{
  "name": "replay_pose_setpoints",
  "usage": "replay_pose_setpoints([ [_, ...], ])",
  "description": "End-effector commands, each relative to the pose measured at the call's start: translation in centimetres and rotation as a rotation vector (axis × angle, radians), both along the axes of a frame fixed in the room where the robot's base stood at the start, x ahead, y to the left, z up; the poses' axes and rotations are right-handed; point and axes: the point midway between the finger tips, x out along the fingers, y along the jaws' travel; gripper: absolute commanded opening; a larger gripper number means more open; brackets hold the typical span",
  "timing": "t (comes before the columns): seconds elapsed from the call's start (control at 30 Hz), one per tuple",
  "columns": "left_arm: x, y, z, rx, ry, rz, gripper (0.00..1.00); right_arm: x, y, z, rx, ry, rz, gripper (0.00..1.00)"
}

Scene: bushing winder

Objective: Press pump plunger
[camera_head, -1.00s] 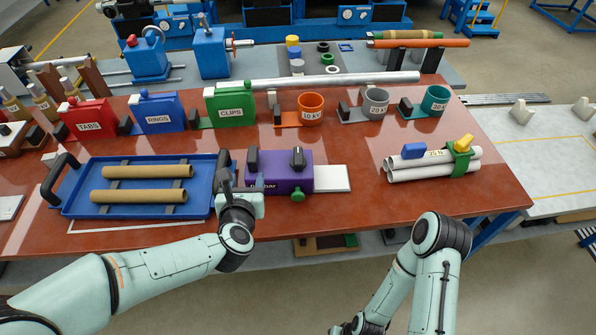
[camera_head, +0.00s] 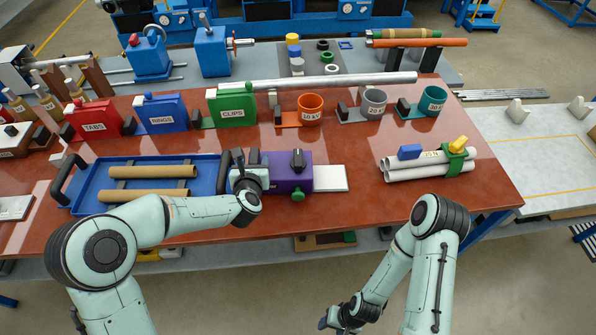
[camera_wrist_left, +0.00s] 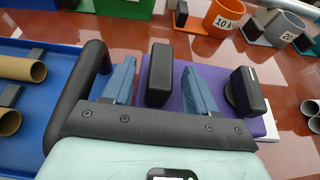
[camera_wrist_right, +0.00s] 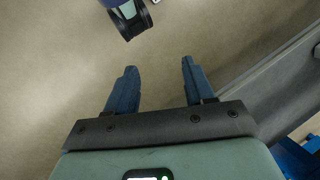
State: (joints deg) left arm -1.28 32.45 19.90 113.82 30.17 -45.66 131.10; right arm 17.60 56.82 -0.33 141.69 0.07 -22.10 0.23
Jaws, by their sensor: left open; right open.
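The purple pump box (camera_head: 290,180) sits on the red-brown table, right of the blue tray. In the left wrist view, an upright black block (camera_wrist_left: 160,74) stands at the purple box's left end, and a black knob (camera_wrist_left: 246,92) stands further right. My left gripper (camera_head: 245,160) is open above the left end of the box. Its two blue fingers stand on either side of the black block, with gaps visible. Whether the block is the plunger I cannot tell. My right gripper (camera_wrist_right: 158,82) is open and empty over the floor, low in front of the table.
The blue tray (camera_head: 95,195) with two brown tubes lies left of the pump; its black handle (camera_wrist_left: 96,66) is close beside my left gripper. A white plate (camera_head: 331,178) lies right of the pump. Labelled cups and boxes stand behind.

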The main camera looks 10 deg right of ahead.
Motion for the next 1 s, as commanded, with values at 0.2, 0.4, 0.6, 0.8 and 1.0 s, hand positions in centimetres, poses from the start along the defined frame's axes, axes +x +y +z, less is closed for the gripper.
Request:
replay_pose_setpoints([
  [0.2,0.0,0.0,-0.1,0.0,0.0,0.0,0.54,-0.1,0.0,-0.1,0.0,0.001,0.0,0.53],
  [0.4,0.0,0.0,-0.1,0.0,0.0,0.0,0.0,-0.1,0.0,0.0,0.0,0.001,0.0,0.53],
  [0.6,0.0,0.0,0.0,0.0,0.0,0.0,0.0,1.0,0.0,0.6,0.008,-0.025,0.035,0.0],
  [0.8,0.0,0.0,0.0,0.0,0.0,0.0,0.0,6.0,-0.1,4.9,0.04,-0.17,0.252,0.0],
  [1.0,0.0,0.0,0.0,0.0,0.0,0.0,0.0,12.0,0.1,12.3,0.025,-0.402,0.612,0.0],
])
